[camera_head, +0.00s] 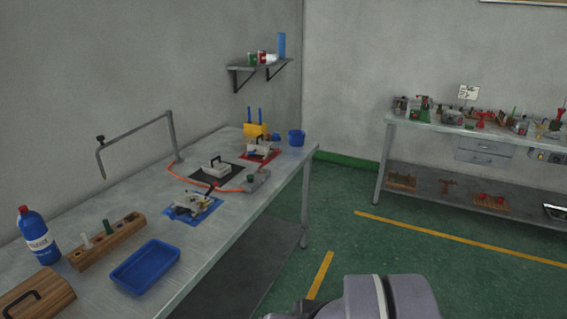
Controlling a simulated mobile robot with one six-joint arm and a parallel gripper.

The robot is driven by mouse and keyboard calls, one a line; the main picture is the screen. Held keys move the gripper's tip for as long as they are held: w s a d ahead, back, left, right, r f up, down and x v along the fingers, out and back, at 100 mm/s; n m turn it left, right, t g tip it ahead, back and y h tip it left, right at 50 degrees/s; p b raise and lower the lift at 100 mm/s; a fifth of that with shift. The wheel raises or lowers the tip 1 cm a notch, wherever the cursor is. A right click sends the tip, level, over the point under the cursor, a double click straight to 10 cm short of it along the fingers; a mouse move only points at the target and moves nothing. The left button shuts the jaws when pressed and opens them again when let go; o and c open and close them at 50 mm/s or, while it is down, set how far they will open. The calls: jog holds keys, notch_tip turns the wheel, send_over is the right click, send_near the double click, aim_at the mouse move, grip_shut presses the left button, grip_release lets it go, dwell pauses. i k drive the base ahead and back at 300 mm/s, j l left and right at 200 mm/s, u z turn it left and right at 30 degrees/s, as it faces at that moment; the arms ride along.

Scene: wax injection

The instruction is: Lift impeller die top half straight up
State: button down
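Die-like metal blocks sit on coloured mats on the long grey workbench. A pale block with a black handle (215,167) is on a black mat (197,179). Another block with a dark handle (260,149) is on a red mat further back. A third assembly (188,205) with a dark lever is on a blue mat (207,215) nearer the front. I cannot tell which of them is the impeller die, or where its top half parts from the bottom. My gripper is not in view; only a grey part of my arm shows at the bottom.
A blue tray (120,277), a wooden rack (98,250), a blue bottle (39,237) and a wooden box (38,291) stand at the near end. A bent metal arm (135,134) rises over the bench. An orange hose (200,185) crosses it. Another cluttered bench (386,150) is at right.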

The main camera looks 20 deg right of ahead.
aim_at(219, 169)
jog(key=i+l+u, duration=0.2)
jog(key=i+l, duration=0.15)
jog(key=i+l+u, duration=0.45)
jog(key=i+l, duration=0.2)
jog(key=l, duration=0.2)
jog(key=i+l+u, duration=0.25)
jog(key=l, duration=0.25)
jog(key=i+l+u, duration=0.2)
jog(key=l, duration=0.35)
jog(key=i+l+u, duration=0.25)
jog(key=l, duration=0.35)
jog(key=i+l+u, duration=0.2)
jog(key=l, duration=0.4)
jog(key=l+u, duration=0.25)
jog(key=l, duration=0.35)
